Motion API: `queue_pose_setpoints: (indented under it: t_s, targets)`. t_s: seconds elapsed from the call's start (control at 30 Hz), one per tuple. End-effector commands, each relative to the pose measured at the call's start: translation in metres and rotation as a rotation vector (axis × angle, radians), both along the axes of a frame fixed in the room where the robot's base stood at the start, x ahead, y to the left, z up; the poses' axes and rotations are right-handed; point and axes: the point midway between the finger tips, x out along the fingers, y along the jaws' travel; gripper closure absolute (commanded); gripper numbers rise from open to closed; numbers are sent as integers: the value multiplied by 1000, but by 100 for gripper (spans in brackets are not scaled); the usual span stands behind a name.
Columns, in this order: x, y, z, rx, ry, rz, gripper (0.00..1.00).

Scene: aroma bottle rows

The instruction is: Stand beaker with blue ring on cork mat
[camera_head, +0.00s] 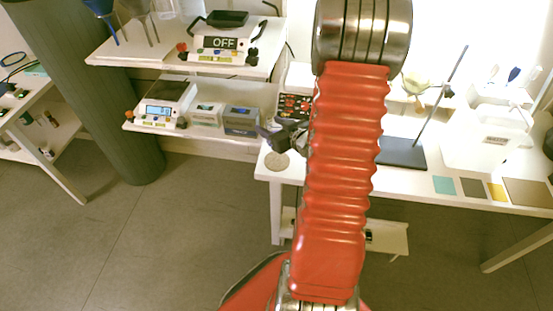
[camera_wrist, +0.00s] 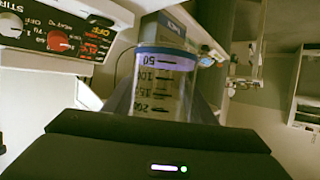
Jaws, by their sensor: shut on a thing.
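A clear beaker (camera_wrist: 163,82) with a blue ring at one end and dark volume marks fills the middle of the wrist view. My gripper (camera_wrist: 160,108) is shut on it, with a dark finger on either side. In the head view my gripper (camera_head: 287,132) is over the left end of the white table, partly behind my red arm; the beaker cannot be made out there. A round tan cork mat (camera_head: 277,161) lies bare near the table's front left corner, just below and left of my gripper in the picture.
A stirrer with red knobs (camera_head: 295,104) stands behind my gripper; it also shows in the wrist view (camera_wrist: 62,32). A dark stand base (camera_head: 402,153) with a rod is to the right. Flat coloured squares (camera_head: 472,187) lie along the right front. Shelves with instruments (camera_head: 160,108) are at left.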

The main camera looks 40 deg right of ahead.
Motion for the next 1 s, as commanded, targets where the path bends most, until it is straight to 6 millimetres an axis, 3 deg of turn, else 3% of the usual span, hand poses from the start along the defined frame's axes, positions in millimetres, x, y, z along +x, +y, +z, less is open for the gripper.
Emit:
queue_pose_setpoints:
  t_s: [0.53, 1.0]
  targets:
    - [0, 0, -53, 1, 1, 1, 75]
    - [0, 0, -59, 0, 0, 0, 75]
